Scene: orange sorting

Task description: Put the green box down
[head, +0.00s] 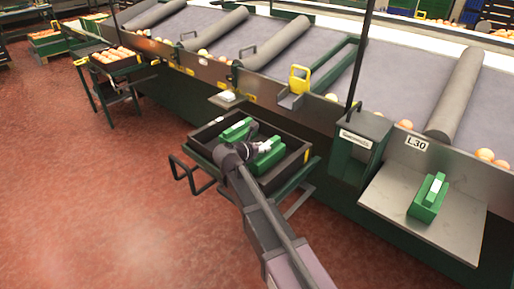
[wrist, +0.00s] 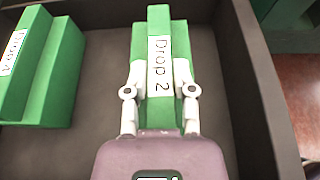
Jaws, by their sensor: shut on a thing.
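My gripper (wrist: 159,95) is shut on a green box with a raised middle ridge and a white label reading "Drop 2" (wrist: 158,25). In the head view this box (head: 268,158) is at the right inside a dark tray, partly behind my gripper (head: 262,146). I cannot tell whether its underside touches the tray floor. A second green box (wrist: 62,75) sits to its left in the same tray, its label only partly readable. It also shows in the head view (head: 236,131).
The dark tray (head: 205,133) rests on a green-framed cart beside the sorting line. A third green box (head: 428,198) stands on a metal shelf (head: 385,205) at the right, near the "L30" sign. A crate of oranges (head: 117,58) stands at the far left. The red floor at left is clear.

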